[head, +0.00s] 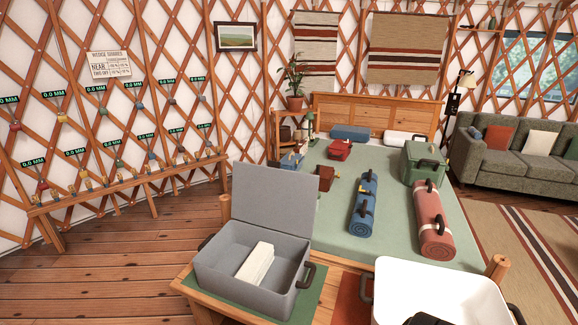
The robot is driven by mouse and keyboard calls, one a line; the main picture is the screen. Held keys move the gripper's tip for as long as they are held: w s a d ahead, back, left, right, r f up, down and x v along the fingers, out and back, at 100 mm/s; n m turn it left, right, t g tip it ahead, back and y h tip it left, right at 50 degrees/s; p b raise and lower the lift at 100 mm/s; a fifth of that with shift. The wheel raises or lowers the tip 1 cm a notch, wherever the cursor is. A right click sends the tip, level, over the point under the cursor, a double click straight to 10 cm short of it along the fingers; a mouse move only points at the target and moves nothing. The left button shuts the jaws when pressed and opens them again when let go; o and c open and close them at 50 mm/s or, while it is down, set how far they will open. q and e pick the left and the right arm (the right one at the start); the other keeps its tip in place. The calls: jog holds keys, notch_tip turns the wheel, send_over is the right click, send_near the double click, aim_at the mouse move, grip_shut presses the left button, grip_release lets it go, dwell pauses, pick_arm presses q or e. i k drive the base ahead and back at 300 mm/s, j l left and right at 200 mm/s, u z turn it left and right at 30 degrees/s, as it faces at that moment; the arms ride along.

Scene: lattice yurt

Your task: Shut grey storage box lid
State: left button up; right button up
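The grey storage box (240,284) stands on a green mat on a low wooden bench, at the lower middle of the head view. Its lid (274,196) is open and stands up nearly vertical along the box's back edge. A white block-shaped object (256,263) lies inside the box, below the rim as far as I can tell. The box has dark handles on its sides, with the right one (306,275) standing out clearly. I can make out neither of my grippers in this view.
A white tub (400,285) with dark handles stands to the right, cut off by the bottom edge. A dark shape (426,319) at its bottom is too cropped to identify. Behind the box is a bed (330,216) with rolled mats and a green case (424,162).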

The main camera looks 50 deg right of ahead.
aim_at(271, 197)
jog(key=z, duration=1.35)
jog(key=j+u, duration=0.35)
